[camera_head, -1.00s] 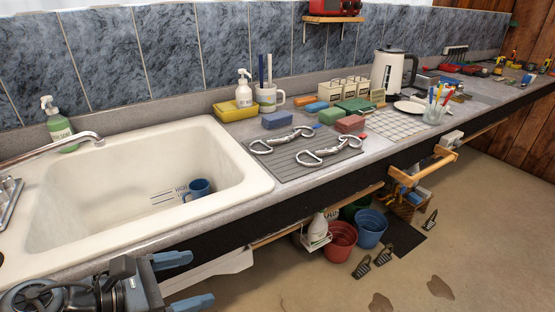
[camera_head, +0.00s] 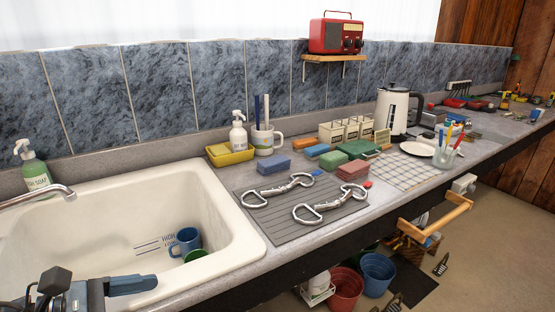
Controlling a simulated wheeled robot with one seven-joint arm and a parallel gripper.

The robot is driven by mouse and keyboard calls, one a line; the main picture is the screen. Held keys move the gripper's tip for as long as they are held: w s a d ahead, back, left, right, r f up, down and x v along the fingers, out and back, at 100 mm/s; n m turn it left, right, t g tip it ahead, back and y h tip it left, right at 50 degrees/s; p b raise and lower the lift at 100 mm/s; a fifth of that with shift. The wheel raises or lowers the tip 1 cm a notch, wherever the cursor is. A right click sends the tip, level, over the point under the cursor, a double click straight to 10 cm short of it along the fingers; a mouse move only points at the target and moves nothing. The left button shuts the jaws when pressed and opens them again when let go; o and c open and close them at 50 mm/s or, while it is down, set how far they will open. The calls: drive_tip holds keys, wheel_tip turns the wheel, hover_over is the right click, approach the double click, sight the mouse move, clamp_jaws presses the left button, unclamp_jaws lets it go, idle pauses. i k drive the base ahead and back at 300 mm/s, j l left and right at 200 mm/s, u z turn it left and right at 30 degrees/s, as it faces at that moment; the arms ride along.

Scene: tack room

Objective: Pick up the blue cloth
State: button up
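I see no thing that is plainly a blue cloth. The closest match is a small blue block-like piece (camera_head: 274,165) on the counter, just behind the grey ribbed mat; I cannot tell whether it is a folded cloth or a sponge. A smaller blue piece (camera_head: 305,143) lies farther back, beside an orange one. My gripper (camera_head: 132,286) is at the bottom left, in front of the sink and far from both. One blue finger shows with clear space below it; the other finger is below the picture edge. It looks open, with nothing in it.
The white sink (camera_head: 220,250) holds a blue mug (camera_head: 186,240) and something green. Two metal bits (camera_head: 318,205) lie on the ribbed mat (camera_head: 270,228). A yellow tray (camera_head: 228,158), a mug with brushes (camera_head: 264,140), green pieces, a red block (camera_head: 352,171) and a kettle (camera_head: 393,110) crowd the counter.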

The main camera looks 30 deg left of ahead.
sight(273, 165)
drive_tip(key=i+j, duration=0.2)
drive_tip(key=i, duration=0.2)
drive_tip(key=i+j, duration=0.2)
drive_tip(key=i, duration=0.2)
drive_tip(key=i+j, duration=0.2)
drive_tip(key=i, duration=0.2)
drive_tip(key=i+j, duration=0.2)
drive_tip(key=i, duration=0.2)
